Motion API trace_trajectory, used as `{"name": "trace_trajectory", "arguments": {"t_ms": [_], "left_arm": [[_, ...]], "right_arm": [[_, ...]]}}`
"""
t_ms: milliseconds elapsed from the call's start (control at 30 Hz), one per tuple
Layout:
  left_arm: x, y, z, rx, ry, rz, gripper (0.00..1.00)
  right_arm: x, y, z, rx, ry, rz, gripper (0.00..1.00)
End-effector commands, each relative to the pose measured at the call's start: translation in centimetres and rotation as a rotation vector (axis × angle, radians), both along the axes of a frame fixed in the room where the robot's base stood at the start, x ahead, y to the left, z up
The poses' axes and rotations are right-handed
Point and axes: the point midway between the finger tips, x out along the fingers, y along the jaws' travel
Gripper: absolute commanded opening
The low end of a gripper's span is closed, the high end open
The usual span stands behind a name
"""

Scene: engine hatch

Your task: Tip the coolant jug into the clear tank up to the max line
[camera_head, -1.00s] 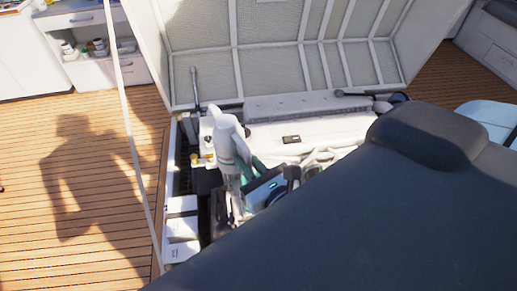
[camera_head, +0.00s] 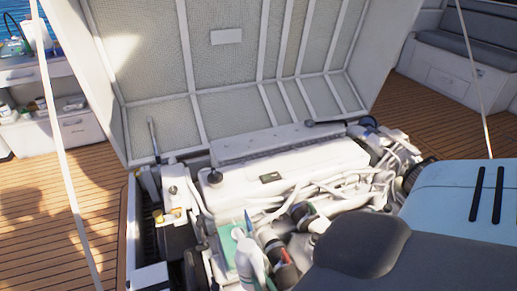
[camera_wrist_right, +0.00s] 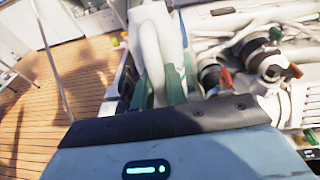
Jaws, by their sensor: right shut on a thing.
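The white jug (camera_wrist_right: 158,38) is between the teal fingers of my right gripper (camera_wrist_right: 160,88) in the right wrist view, cut off by the top edge. My right gripper is shut on it. In the head view, a white and teal shape at the bottom edge looks like the jug (camera_head: 250,264) and a finger; the rest is cut off. A pale box with a dark cap, possibly the clear tank (camera_head: 174,197), sits at the engine bay's left side, apart from the jug. I cannot make out a max line or liquid level. My left gripper is not in view.
The white engine (camera_head: 290,165) with hoses and pipes fills the bay right of the jug. The raised hatch lid (camera_head: 235,80) stands behind it. Wooden deck (camera_head: 60,185) is clear at left. Shelves with bottles (camera_head: 40,105) stand far left.

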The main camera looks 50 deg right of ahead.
Motion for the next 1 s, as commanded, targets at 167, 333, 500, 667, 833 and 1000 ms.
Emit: {"name": "trace_trajectory", "arguments": {"t_ms": [167, 333, 500, 667, 833, 1000], "left_arm": [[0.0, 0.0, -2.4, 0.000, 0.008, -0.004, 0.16], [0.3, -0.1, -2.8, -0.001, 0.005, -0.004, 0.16], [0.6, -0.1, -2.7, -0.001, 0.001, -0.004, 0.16], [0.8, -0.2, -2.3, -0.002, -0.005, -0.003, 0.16], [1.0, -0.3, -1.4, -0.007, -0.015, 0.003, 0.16], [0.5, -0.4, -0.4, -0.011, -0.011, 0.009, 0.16]], "right_arm": [[-0.8, -0.3, -5.1, 0.018, 0.042, -0.059, 0.00], [-0.9, -0.4, -6.5, 0.026, 0.055, -0.078, 0.00], [-0.9, -0.4, -6.6, 0.027, 0.056, -0.082, 0.00], [-0.8, -0.5, -6.4, 0.029, 0.063, -0.080, 0.00], [-0.6, -0.6, -6.2, 0.039, 0.081, -0.081, 0.00], [-0.3, -0.7, -6.0, 0.052, 0.112, -0.080, 0.00]]}}
